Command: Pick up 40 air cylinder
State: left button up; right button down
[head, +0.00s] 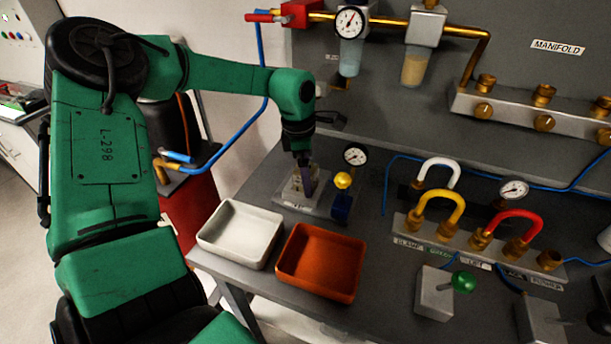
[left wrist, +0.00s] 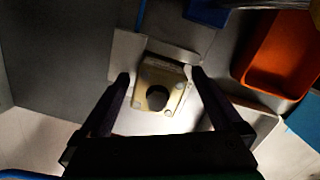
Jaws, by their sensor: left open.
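The air cylinder, as far as I can tell, is the pale yellowish square block with a dark round centre and bolt-like corners (left wrist: 172,75). It stands on a light grey plate (left wrist: 128,45) in the left wrist view. My left gripper (left wrist: 160,75) is open, pointing down, with one finger on each side of the block; I cannot tell whether either finger touches it. In the head view my left gripper (head: 305,190) hides much of the block (head: 295,184). The number 40 is not readable on it. My right gripper is not in view.
A white tray (head: 205,238) and an orange tray (head: 283,268) stand at the bench's front edge. Coloured hose loops (head: 447,195) stand further right.

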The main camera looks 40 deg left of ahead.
pick_arm(q)
grip_shut()
jog(key=shift+w, duration=0.1)
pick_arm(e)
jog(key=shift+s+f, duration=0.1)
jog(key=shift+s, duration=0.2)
